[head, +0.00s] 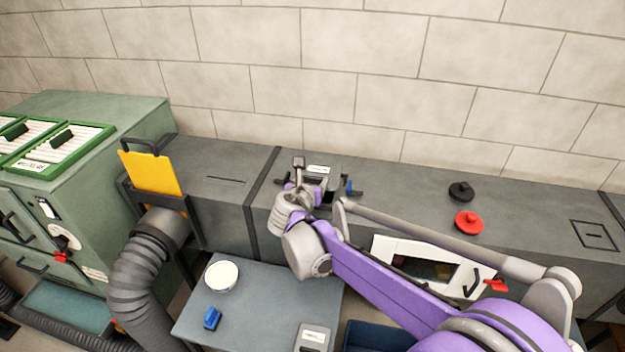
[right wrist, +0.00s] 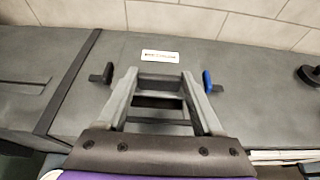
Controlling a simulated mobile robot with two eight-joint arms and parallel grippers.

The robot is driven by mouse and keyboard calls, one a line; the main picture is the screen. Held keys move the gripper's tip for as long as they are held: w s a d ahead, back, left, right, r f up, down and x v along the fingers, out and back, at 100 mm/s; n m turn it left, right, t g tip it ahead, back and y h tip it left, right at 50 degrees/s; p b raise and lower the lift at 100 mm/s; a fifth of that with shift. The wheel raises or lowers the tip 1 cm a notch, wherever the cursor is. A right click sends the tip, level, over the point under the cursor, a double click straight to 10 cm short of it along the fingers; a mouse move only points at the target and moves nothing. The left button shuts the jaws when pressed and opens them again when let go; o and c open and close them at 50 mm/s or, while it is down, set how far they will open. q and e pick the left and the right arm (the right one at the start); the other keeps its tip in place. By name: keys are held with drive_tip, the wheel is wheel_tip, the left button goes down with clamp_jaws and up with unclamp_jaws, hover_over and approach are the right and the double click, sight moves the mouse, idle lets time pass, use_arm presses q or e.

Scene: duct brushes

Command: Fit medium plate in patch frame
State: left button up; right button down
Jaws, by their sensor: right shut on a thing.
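The patch frame (head: 330,180) is on top of the grey duct, with a white label behind it. It also shows in the right wrist view, with a black clamp (right wrist: 107,73) at its left and a blue clamp (right wrist: 208,80) at its right. My right gripper (head: 312,190) is over the frame, pointing down. In the right wrist view its fingers (right wrist: 160,95) are shut on a grey piece (right wrist: 160,82), apparently the medium plate. The fingers hide much of it, and I cannot tell whether it is seated. My left gripper is not in view.
A yellow plate (head: 152,173) stands upright left of the frame. A black knob (head: 461,191) and a red knob (head: 468,222) sit on the duct to the right. A side table (head: 255,300) holds a white round tub (head: 221,275) and a blue piece (head: 212,318).

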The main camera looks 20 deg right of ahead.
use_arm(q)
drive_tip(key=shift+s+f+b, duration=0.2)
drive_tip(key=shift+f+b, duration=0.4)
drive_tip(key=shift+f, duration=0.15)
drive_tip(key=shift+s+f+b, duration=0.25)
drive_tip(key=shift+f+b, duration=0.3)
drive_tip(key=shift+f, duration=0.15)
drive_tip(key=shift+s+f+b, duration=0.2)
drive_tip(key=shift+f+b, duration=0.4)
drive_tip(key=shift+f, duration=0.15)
use_arm(e)
drive_tip(key=shift+f, duration=2.8)
unclamp_jaws()
drive_tip(key=shift+a, duration=0.1)
